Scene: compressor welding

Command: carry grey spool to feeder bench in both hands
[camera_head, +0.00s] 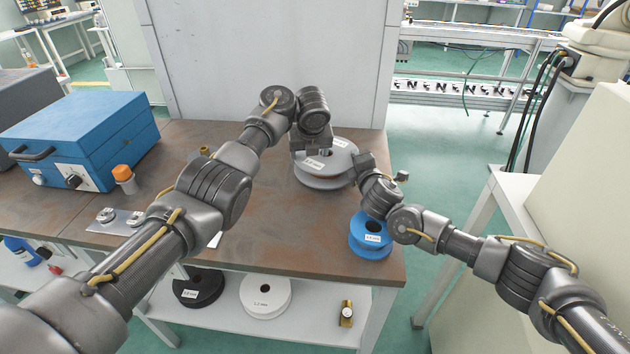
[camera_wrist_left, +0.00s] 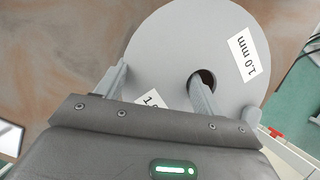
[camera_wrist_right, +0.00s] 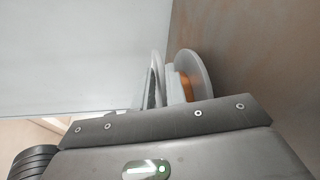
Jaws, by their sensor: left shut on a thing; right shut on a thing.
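The grey spool (camera_head: 312,181), labelled 1.0 mm, lies flat at the back right of the brown bench (camera_head: 290,232). I cannot tell whether it touches the bench. My left gripper (camera_head: 322,151) is shut on its left side; in the left wrist view (camera_wrist_left: 158,85) one finger sits in the hub hole and the other is outside the rim of the grey spool (camera_wrist_left: 175,50). My right gripper (camera_head: 358,170) is shut on its right edge. The right wrist view shows the spool (camera_wrist_right: 192,68) edge-on, with orange wire between its flanges and partly hidden by the gripper.
A blue spool (camera_head: 370,243) stands close by at the bench's right front. A blue box (camera_head: 85,130) and an orange-capped bottle (camera_head: 124,179) stand at left. Black (camera_head: 199,288) and white spools (camera_head: 265,304) lie on the lower shelf. A grey panel (camera_head: 270,55) rises behind; green floor is open at right.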

